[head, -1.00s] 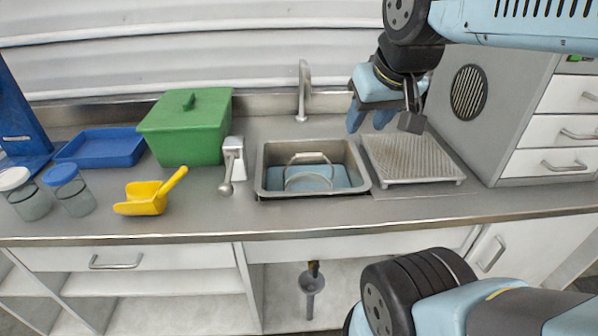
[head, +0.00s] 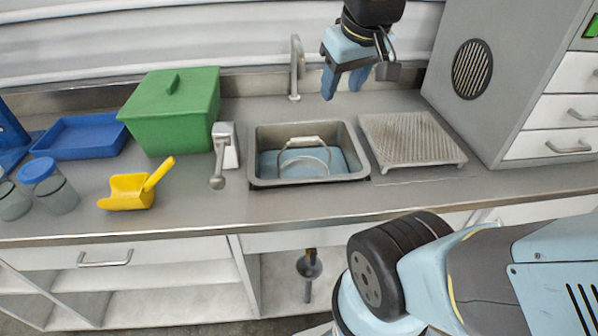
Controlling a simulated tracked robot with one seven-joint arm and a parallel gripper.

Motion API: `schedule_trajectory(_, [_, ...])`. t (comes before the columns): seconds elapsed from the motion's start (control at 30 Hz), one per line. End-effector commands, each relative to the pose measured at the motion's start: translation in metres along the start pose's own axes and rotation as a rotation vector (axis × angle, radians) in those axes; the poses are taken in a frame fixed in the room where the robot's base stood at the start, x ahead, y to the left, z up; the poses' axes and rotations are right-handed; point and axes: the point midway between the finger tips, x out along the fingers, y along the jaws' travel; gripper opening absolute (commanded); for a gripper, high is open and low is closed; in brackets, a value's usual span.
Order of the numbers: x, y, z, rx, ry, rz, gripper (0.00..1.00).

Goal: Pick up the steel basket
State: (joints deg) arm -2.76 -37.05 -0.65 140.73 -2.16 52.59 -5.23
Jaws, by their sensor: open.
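The steel basket (head: 300,141) sits in the sink (head: 360,175), which holds bluish water. Its pale handle bar arches up and a thin curved hoop shows below it; the lower part is hidden or hard to make out in the water. My gripper (head: 344,89) is open and empty, fingers pointing down. In the picture it is above and a little right of the basket, between the tap and the ribbed draining tray. It is well clear of the basket and does not touch it.
A tall tap (head: 295,70) stands behind the sink. A lever fixture (head: 222,155) stands left of it, and a ribbed tray (head: 410,140) lies right. A green lidded box (head: 172,115), yellow scoop (head: 130,190), blue tray (head: 85,138) and jars (head: 50,190) occupy the left counter. A grey cabinet (head: 470,110) bounds the right.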

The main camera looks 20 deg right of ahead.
Motion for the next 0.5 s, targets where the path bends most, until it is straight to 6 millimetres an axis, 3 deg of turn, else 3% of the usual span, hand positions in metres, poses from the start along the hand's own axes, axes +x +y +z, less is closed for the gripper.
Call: schedule_trajectory(0.5, [0.089, -0.004, -0.081, -0.619, -0.316, -0.020, 0.49])
